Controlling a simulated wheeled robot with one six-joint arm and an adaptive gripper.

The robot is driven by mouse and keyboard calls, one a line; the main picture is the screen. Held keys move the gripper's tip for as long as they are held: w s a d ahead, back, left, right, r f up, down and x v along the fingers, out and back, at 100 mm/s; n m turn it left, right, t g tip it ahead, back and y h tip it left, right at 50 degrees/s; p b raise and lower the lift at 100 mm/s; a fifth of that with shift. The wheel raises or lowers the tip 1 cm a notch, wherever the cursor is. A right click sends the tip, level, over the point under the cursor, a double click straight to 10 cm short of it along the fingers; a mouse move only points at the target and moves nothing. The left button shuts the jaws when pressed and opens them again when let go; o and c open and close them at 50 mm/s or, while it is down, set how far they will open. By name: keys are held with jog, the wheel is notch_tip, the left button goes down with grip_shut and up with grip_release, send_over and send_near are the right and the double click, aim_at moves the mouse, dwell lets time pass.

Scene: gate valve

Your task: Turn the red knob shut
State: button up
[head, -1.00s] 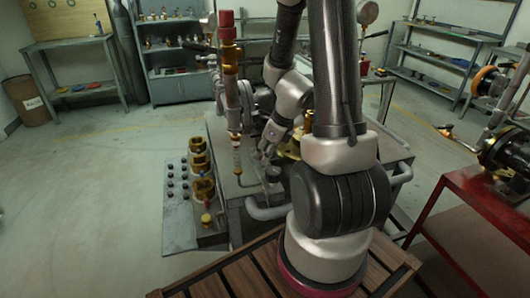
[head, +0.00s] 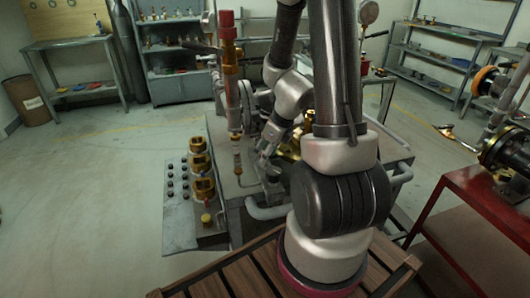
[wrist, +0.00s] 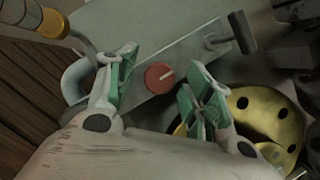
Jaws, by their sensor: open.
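In the wrist view the red knob (wrist: 159,78) is round with a pale line across its top, and sits on a grey metal bar or plate (wrist: 190,58). My gripper (wrist: 163,82) is open, with one green-padded finger to the left of the knob and one to the right. The knob lies between the fingertips, with a gap showing on both sides. How far the fingers are above it is hard to tell. In the head view my gripper (head: 268,168) is low over the workbench, partly behind my arm, and the red knob is hidden there.
A round brass flange (wrist: 262,125) with holes lies close to the right finger. A dark T-handle (wrist: 232,36) stands at the bar's upper end. A grey bent rail (wrist: 78,78) is at left. In the head view, a tall red-topped brass pipe (head: 229,80) rises left of my arm.

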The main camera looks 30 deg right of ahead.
jog(key=v, duration=1.2)
dwell(0.3)
